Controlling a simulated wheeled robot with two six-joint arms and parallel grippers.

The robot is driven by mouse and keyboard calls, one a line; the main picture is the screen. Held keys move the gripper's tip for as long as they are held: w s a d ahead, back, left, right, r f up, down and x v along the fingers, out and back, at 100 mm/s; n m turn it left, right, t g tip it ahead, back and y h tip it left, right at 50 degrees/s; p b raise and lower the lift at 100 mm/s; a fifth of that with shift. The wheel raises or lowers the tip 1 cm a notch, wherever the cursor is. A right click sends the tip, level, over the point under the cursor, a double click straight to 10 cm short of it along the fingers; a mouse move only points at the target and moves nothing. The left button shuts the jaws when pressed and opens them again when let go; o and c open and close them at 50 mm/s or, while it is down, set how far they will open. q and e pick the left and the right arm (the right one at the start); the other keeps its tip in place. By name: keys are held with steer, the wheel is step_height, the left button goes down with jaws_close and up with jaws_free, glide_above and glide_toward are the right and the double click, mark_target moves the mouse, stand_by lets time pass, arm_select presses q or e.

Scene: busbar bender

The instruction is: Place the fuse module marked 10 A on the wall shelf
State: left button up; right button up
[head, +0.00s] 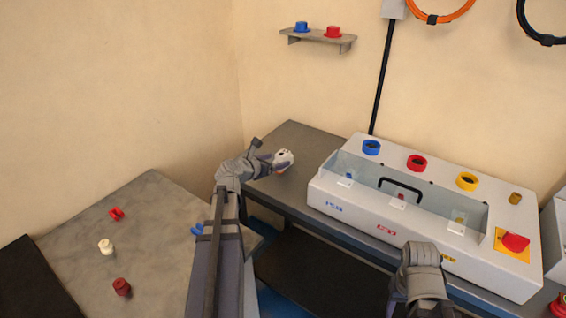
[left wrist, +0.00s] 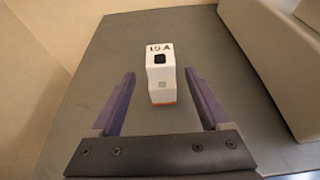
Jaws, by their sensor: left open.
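The white fuse module marked 10 A (left wrist: 161,72) stands upright on the grey bench top, with a black square on its top and a red-orange base edge. It also shows in the head view (head: 284,157), at the left part of the bench. My left gripper (left wrist: 160,85) is open, its purple fingers on either side of the module's near part with gaps at both sides. In the head view my left gripper (head: 272,162) is beside the module. The wall shelf (head: 318,38) is on the back wall and carries a blue and a red piece. My right gripper's fingers are not visible.
The busbar bender (head: 330,195) stands right of the module on the bench (head: 290,135). A second grey table (head: 160,205) at left holds a red clip (head: 116,214), a white piece (head: 106,246) and a dark red piece (head: 122,287).

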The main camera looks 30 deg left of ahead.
mark_target(279, 160)
arm_select(q)
steer(key=b+x, duration=0.1)
steer(key=x, duration=0.3)
steer(key=shift+w+d+f+b, duration=0.1)
steer(key=shift+w+f+b, duration=0.05)
steer(key=shift+w+b, duration=0.2)
steer(key=shift+c, duration=0.2)
jaws_close()
